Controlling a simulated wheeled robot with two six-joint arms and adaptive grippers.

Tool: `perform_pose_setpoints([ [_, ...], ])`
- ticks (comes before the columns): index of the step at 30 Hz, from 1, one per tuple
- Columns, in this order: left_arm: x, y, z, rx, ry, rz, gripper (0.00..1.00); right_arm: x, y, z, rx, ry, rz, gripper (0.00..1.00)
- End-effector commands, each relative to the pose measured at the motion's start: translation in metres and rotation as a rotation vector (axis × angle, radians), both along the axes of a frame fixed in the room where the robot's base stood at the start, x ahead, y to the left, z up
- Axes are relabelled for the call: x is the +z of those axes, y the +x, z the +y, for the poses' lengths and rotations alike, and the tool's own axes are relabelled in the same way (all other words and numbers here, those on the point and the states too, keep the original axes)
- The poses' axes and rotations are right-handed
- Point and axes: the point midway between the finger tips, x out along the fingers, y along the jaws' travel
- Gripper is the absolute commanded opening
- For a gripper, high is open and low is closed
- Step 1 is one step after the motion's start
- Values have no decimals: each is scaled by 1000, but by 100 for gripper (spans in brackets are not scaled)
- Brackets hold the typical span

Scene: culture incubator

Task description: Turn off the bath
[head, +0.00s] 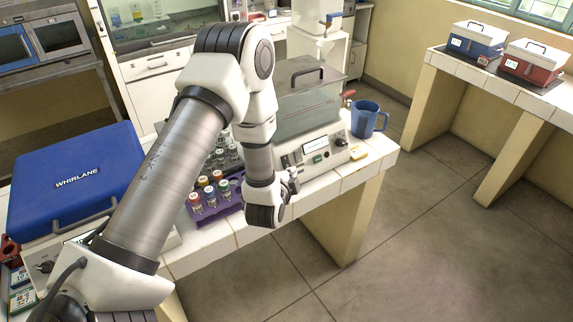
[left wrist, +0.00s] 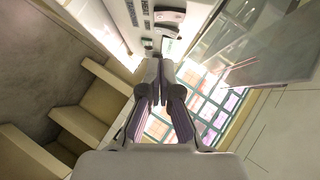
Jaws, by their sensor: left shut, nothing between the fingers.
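The bath (head: 308,105) is a grey lidded box with a black lid handle, standing on the white-tiled bench. Its pale front panel (head: 335,143) carries a lit display and a small green switch (head: 318,158). My left gripper (head: 293,178) is in front of the left part of this panel, partly hidden by my own wrist. In the left wrist view its fingers (left wrist: 160,82) are together and empty. The bath panel (left wrist: 128,12) is beyond them at the top, with the green switch (left wrist: 147,44) just past the fingertips. I cannot tell whether they touch. My right gripper is not seen.
A purple rack (head: 215,207) of colour-capped bottles stands left of my gripper. A blue Whirlane case (head: 75,180) is at left. Floor in front is clear.

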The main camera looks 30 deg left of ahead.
Motion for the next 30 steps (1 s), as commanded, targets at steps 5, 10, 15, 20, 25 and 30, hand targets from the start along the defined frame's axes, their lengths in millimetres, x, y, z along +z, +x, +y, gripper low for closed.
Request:
perform_pose_setpoints([
  [5, -12, 32, 13, 1, 0, 0, 0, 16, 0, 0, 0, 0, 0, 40],
  [10, -27, 40, 35, 1, 0, 0, 0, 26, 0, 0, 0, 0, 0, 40],
  [15, -33, 42, 41, 0, 1, 0, 0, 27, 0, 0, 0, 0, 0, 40],
  [20, -34, 42, 41, -1, 0, 1, 0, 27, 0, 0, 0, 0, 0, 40],
  [25, -40, 43, 44, 1, 0, 0, 0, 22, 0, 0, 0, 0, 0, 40],
  [30, -38, 43, 44, 0, 1, 2, 0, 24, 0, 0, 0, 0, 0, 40],
])
